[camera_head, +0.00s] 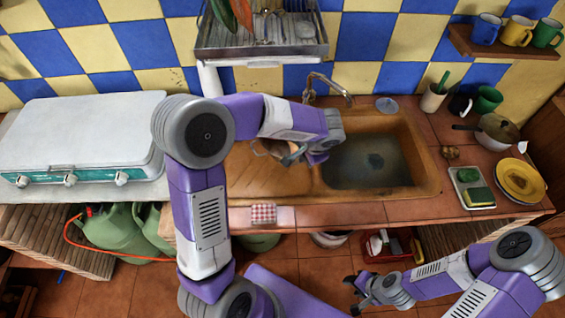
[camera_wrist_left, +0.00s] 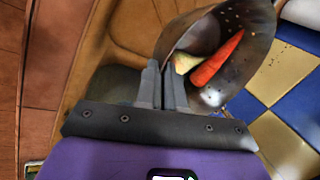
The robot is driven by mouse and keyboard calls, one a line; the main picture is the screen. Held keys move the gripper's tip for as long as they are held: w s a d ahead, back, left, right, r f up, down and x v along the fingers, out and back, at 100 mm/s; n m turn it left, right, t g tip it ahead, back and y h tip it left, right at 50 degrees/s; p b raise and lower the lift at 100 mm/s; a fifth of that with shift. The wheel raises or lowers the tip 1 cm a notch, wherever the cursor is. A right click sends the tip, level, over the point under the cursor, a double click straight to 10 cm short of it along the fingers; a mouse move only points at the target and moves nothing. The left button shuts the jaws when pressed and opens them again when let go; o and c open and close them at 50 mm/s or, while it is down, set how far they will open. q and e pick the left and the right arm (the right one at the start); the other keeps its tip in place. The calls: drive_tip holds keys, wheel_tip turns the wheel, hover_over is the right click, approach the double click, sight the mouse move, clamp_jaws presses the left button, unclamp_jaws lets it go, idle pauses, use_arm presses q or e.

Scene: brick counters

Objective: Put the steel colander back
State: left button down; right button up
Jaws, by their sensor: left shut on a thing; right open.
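The steel colander (camera_wrist_left: 258,62) is large in the left wrist view, a grey metal bowl with small holes, tilted. A carrot (camera_wrist_left: 215,62) and a pale yellow-green piece (camera_wrist_left: 184,63) show in it. My left gripper (camera_wrist_left: 164,72) is shut on its near rim. In the head view the colander (camera_head: 272,149) is mostly hidden by my left gripper (camera_head: 300,157), above the drainboard beside the sink basin. My right gripper (camera_head: 357,294) is open and empty, low in front of the counter.
The sink (camera_head: 432,178) has a dark basin and a tap (camera_head: 330,84). A metal dish rack (camera_head: 262,50) hangs on the wall behind. A stove (camera_head: 80,135) stands left. A pan (camera_head: 498,127), yellow plates (camera_head: 520,180) and a sponge tray (camera_head: 470,189) stand right. A checked cloth (camera_head: 263,213) lies at the front edge.

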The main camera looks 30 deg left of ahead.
use_arm(q)
drive_tip(key=shift+s+a+m+t+h+p, duration=0.65)
drive_tip(key=shift+s+a+m+h+p, duration=1)
drive_tip(key=shift+a+m, duration=1.55)
drive_tip(key=shift+s+a+m+t+h+p, duration=0.7)
drive_tip(key=shift+s+a+m+p, duration=0.55)
drive_tip(key=shift+a+m+p, duration=1.8)
use_arm(e)
drive_tip(key=shift+r+b, duration=0.9)
drive_tip(key=shift+r, duration=3.4)
use_arm(q)
drive_tip(key=shift+m, duration=0.75)
drive_tip(key=shift+d+f+b, duration=0.15)
drive_tip(key=shift+f+b, duration=1.35)
drive_tip(key=shift+f, duration=1.2)
drive_tip(key=shift+d+f+b, duration=0.15)
drive_tip(key=shift+f+b, duration=1.35)
drive_tip(key=shift+f, duration=1.2)
use_arm(e)
wheel_tip(320, 180, down, 6)
drive_tip(key=shift+s, duration=0.3)
use_arm(q)
drive_tip(key=shift+f, duration=0.15)
drive_tip(key=c, duration=1.3)
unclamp_jaws()
drive_tip(key=shift+o, duration=0.2)
